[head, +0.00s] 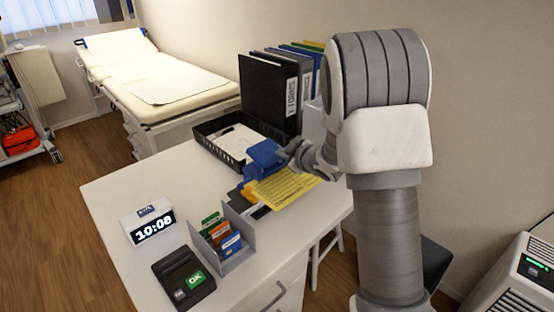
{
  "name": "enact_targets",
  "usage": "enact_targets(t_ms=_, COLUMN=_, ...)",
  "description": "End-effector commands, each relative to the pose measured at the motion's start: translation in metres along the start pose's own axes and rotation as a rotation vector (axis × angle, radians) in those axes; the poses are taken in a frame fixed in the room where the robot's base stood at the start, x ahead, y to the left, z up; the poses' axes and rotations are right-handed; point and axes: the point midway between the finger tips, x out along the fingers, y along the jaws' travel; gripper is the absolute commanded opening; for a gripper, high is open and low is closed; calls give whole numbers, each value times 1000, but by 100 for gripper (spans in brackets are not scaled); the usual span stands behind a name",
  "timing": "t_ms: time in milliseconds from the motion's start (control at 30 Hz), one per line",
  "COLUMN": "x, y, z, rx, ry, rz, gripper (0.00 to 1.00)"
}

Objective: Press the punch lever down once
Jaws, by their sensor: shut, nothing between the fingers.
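The blue punch (256,170) stands on the white desk (130,182), and its wide blue lever (265,153) is its top part. A yellow printed sheet (285,188) lies at the punch, its far edge hidden by the punch. My gripper (284,150) is shut and empty, at the right end of the lever. I cannot tell whether it touches the lever. My arm comes in from the right and hides part of the desk's far right side.
A black tray (205,143) with papers is behind the punch, and binders (268,88) stand behind that. In front are a card holder (238,252), a clock (148,224) and a card terminal (183,278). The desk's left part is clear.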

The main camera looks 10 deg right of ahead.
Motion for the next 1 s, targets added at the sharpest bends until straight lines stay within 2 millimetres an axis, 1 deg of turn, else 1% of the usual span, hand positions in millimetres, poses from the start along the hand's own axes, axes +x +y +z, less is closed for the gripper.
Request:
enact_targets(t_ms=200, x=6, y=-4, z=5, rx=0, ry=0, rz=0, gripper=0)
enact_targets(t_ms=1000, x=9, y=-7, z=7, rx=0, ry=0, rz=0, gripper=0)
